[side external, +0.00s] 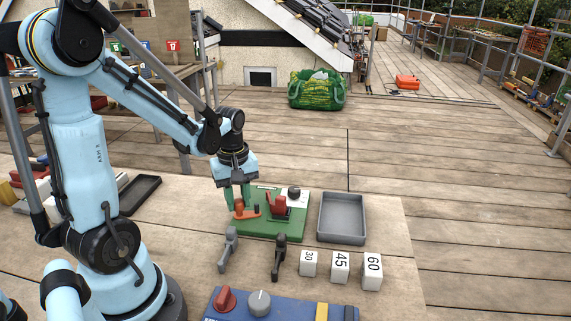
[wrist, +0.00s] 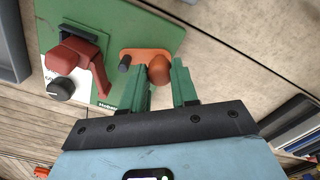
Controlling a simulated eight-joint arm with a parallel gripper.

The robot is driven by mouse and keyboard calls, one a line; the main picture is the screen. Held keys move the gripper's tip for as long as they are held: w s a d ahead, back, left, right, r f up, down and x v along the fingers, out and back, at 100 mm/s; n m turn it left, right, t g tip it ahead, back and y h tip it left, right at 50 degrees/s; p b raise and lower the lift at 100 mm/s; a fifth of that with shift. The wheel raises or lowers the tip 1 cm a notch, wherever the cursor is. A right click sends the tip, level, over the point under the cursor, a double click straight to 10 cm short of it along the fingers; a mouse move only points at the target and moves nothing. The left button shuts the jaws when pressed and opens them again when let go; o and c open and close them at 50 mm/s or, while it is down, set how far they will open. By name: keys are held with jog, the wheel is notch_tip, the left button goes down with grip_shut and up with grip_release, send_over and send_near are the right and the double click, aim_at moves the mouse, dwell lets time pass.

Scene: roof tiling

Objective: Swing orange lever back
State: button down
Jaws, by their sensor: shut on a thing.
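The orange lever (side external: 249,214) is on a green board (side external: 263,232). It also shows in the wrist view (wrist: 142,54), with a round orange knob (wrist: 160,70) at one end and a dark peg (wrist: 125,63) at the other. My gripper (side external: 238,203) points down at the left part of the board. In the wrist view its two green fingers (wrist: 162,72) are on either side of the orange knob and shut on it. The fingers hide part of the knob in the side view.
A red clamp-like part (side external: 278,206) and a black knob (side external: 294,192) share the board. A grey tray (side external: 342,218) is to the right. Two grey handled pieces (side external: 228,249) and white numbered blocks (side external: 341,267) stand in front. A blue box (side external: 281,307) is nearest.

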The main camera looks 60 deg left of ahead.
jog(key=shift+s+d+n, duration=0.35)
jog(key=shift+d+n, duration=0.35)
jog(key=shift+n, duration=0.4)
jog(key=c, duration=1.1)
grip_release()
jog(key=shift+r, duration=0.1)
jog(key=shift+r, duration=6)
